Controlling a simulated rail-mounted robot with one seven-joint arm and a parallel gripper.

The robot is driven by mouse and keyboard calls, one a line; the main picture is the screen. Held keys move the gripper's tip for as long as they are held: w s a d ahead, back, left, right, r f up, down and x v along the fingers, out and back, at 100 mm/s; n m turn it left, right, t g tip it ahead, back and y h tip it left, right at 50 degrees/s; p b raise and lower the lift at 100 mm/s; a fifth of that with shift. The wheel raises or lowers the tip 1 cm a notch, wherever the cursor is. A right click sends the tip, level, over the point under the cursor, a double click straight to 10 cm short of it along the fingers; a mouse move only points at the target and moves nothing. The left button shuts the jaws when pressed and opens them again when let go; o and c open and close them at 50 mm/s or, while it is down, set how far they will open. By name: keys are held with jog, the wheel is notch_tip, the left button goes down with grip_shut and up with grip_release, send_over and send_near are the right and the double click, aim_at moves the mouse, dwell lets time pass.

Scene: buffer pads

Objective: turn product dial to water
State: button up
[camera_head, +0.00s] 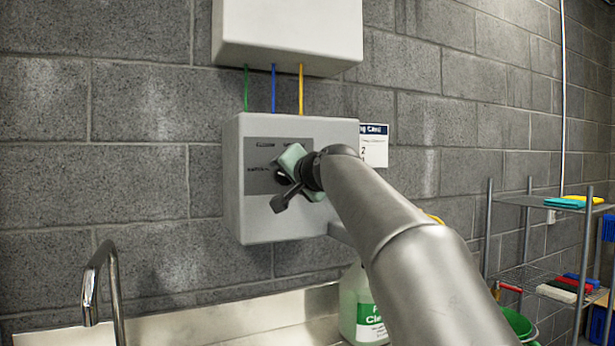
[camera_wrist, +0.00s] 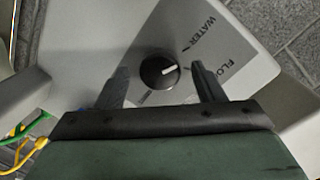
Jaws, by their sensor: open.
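The product dial (camera_wrist: 160,72) is a round black knob on a grey label plate, seen in the wrist view. Its white pointer line faces right, roughly toward the mark beside a partly cut-off label reading "FLO". The word "WATER" (camera_wrist: 209,27) is printed up and to the right of the dial. My gripper (camera_wrist: 160,69) is open, with one dark finger on each side of the dial and a visible gap to it. In the head view my gripper (camera_head: 289,186) is in front of the grey dispenser box (camera_head: 262,223) and covers much of its plate; the dial is mostly hidden there.
A white box (camera_head: 288,35) hangs above, joined by green, blue and yellow tubes (camera_head: 273,88). Below are a sink edge with a metal tap (camera_head: 101,272) and a green-labelled bottle (camera_head: 361,310). A wire shelf (camera_head: 535,272) stands at the right.

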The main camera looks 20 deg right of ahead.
jog(key=b+v, duration=0.2)
jog(key=v, duration=1.4)
jog(key=shift+w+f, duration=0.1)
jog(key=s+a+f+n+g+p, duration=0.2)
jog(key=f+g+p, duration=0.2)
jog(key=f, duration=0.7)
jog(key=s+a+f+n+g+p, duration=0.2)
jog(key=f+g+p, duration=0.15)
jog(key=f, duration=0.75)
jog(key=s+f+n+g+h+p, duration=0.2)
jog(key=s+f+g, duration=0.6)
jog(key=s+f, duration=1)
jog(key=s+n+p, duration=0.2)
jog(key=p, duration=0.1)
jog(key=shift+f+g+h, duration=0.35)
jog(key=shift+h, duration=0.05)
